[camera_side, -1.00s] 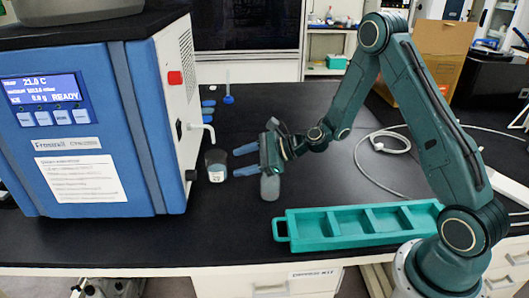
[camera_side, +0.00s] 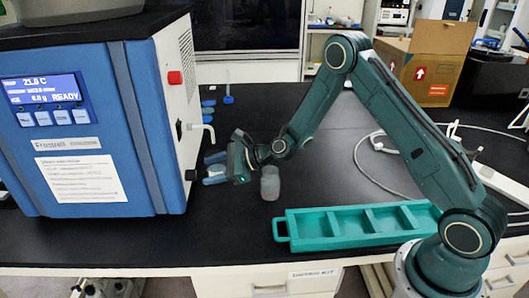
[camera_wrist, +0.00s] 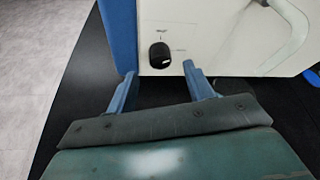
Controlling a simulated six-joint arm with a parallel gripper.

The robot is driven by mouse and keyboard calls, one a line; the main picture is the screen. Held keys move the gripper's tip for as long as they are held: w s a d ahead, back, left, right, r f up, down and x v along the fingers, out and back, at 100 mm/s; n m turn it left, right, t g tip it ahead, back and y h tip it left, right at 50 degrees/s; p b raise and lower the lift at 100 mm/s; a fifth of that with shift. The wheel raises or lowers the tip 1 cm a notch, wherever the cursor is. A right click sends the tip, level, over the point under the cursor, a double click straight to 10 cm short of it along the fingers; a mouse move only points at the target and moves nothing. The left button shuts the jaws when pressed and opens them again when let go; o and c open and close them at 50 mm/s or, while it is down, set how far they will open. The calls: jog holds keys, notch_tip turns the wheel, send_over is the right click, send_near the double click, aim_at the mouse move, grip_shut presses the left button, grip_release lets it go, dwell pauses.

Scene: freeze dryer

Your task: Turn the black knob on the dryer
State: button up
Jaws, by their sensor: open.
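The blue and white dryer (camera_side: 105,120) stands at the left. Its black knob (camera_side: 190,175) is low on the white side panel, and in the wrist view the knob (camera_wrist: 160,54) shows as a dark round cap with small print beside it. My gripper (camera_side: 212,169) is open, its blue fingers pointing left at the panel. In the wrist view the two fingertips (camera_wrist: 159,70) are spread either side of the knob's line, with the knob just beyond them. I cannot tell whether either finger touches the knob.
A white curved spout (camera_side: 203,128) juts from the panel above the knob. A glass beaker is mostly hidden behind my gripper. A teal tray (camera_side: 287,230) lies at the front right.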

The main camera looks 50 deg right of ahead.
aim_at(196, 174)
jog(key=shift+x, duration=2.25)
jog(key=c, duration=1)
